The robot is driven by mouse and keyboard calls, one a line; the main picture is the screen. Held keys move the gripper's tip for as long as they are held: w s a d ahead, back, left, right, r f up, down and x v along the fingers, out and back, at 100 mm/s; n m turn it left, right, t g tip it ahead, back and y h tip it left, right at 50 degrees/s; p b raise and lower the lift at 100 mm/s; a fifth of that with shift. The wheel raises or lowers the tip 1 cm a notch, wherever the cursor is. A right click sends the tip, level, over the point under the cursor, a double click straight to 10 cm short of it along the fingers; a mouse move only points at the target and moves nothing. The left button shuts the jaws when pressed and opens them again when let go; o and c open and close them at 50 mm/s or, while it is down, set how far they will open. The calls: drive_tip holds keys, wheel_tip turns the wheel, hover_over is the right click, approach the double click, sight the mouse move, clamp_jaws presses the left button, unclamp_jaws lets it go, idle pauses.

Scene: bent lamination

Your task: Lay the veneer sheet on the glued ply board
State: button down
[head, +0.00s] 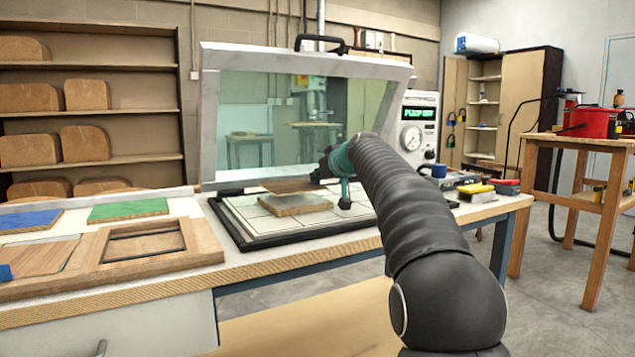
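The glued ply board (297,204) lies on the gridded press bed, its top pale and glossy. A thin brown veneer sheet (285,186) shows just behind the board's far edge, left of my gripper. I cannot tell whether the sheet is resting or raised there, or whether it touches the board. My teal gripper (331,190) is over the right of the board, with its dark fingertips spread apart. One fingertip is near the sheet's right end and the other hangs to the right of the board. The arm hides part of the bed on the right.
The press lid (297,115) stands open behind the bed, and the control box (414,125) reads "PUMP OFF". Left on the bench are a wooden frame (190,240), a green-topped board (128,209) and a blue-topped board (30,220). Small tools (474,189) sit at right.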

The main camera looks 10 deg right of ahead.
drive_tip(key=shift+f, duration=0.3)
drive_tip(key=shift+f+b, duration=0.45)
drive_tip(key=shift+s+f, duration=0.1)
drive_tip(key=shift+f, duration=0.1)
drive_tip(key=c, duration=1.3)
unclamp_jaws()
drive_tip(key=shift+f, duration=0.2)
drive_tip(key=shift+r+p, duration=0.4)
drive_tip(key=shift+r, duration=0.1)
drive_tip(key=shift+s+d+r, duration=0.1)
drive_tip(key=shift+r, duration=0.2)
drive_tip(key=b+v, duration=0.1)
drive_tip(key=v, duration=1)
drive_tip(key=shift+s+d+r, duration=0.1)
drive_tip(key=shift+s+r, duration=0.2)
